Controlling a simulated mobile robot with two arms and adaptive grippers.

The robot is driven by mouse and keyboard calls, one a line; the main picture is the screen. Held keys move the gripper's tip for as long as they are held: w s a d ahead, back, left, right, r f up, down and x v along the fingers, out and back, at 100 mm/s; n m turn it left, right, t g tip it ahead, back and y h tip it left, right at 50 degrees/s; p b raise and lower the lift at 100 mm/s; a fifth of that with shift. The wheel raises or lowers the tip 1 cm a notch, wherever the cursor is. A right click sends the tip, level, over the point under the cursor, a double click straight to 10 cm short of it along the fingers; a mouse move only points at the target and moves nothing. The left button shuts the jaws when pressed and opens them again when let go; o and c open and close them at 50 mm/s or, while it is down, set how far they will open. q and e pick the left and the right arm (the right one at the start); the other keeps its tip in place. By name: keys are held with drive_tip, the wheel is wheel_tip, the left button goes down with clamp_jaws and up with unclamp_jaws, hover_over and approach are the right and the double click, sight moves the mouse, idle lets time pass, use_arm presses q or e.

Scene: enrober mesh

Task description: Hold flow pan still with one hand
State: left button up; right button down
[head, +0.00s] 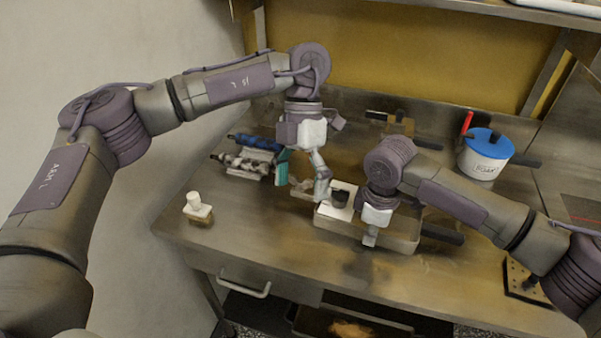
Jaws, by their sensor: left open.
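A shallow pale pan (402,244), which I take to be the flow pan, sits on the steel bench in the middle of the head view. My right forearm and gripper hide part of it. My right gripper (369,238) points down over the pan's front side. Its fingertips look close to the rim, but I cannot tell whether they touch it or are open or shut. My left gripper (302,184) is open, pointing down just left of and behind the pan's left end. One of its sides shows teal. I see nothing held in it.
A dark round piece (340,196) is at the pan's left end. Blue and metal rollers (250,153) lie behind left. A white brush-like block (197,208) stands front left. A white pot with blue lid (486,154) stands back right.

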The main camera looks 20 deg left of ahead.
sight(300, 177)
use_arm(q)
drive_tip(key=w+a+r+n+t+y, duration=0.1)
drive_tip(key=w+a+r+n+t, duration=0.15)
drive_tip(key=w, duration=0.25)
drive_tip(key=w+a+r+n+t, duration=0.1)
drive_tip(key=w+r+n+t, duration=0.15)
drive_tip(key=w, duration=0.25)
wheel_tip(300, 177, down, 12)
drive_tip(key=shift+w+d+f, duration=0.15)
drive_tip(key=shift+f, duration=0.05)
drive_tip(key=shift+c, duration=0.4)
drive_tip(key=c, duration=1.1)
